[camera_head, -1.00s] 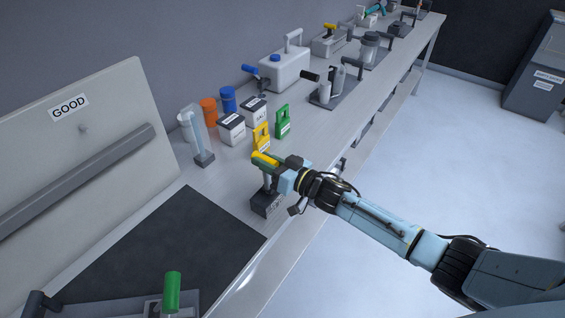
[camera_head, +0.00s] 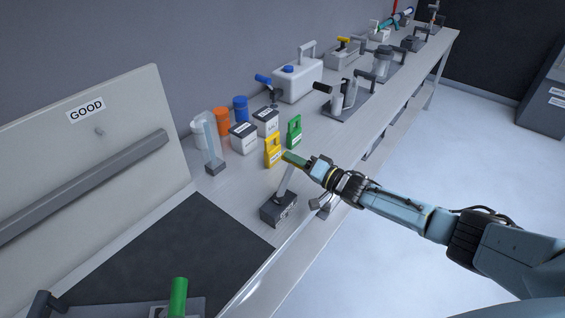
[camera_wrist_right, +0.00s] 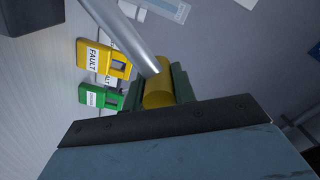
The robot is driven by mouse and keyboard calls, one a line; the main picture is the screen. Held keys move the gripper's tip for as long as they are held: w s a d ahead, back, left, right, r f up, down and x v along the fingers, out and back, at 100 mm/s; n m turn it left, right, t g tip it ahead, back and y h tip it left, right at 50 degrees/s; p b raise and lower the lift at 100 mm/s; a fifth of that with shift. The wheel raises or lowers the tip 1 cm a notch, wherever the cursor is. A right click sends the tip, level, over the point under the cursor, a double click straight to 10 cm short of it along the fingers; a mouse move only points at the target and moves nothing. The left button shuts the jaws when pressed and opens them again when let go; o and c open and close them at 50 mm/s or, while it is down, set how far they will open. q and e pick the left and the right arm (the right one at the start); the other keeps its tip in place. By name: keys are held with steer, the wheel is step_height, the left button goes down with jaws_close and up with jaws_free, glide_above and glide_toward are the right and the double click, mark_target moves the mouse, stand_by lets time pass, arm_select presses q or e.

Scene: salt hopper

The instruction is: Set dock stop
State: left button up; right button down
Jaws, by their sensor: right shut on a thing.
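The dock stop is a dark block (camera_head: 272,209) with a light label, near the front edge of the bench. A metal lever (camera_head: 285,182) rises from it, tilted to the right in the head view. The label text is too small to read. My left gripper is not in view.
A yellow FAULT tag (camera_head: 273,152) and a green tag (camera_head: 294,132) stand just behind the lever. White boxes (camera_head: 243,138), a clear upright holder (camera_head: 211,150) and a GOOD panel (camera_head: 80,150) are to the left. A dark mat (camera_head: 190,250) lies in front. Open floor is to the right.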

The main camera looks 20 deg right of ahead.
steer(key=shift+d+f, duration=0.25)
steer(key=shift+f, duration=0.2)
steer(key=c, duration=1.1)
jaws_free()
steer(key=shift+w+d, duration=0.1)
steer(key=shift+c, duration=0.2)
steer(key=v, duration=1.3)
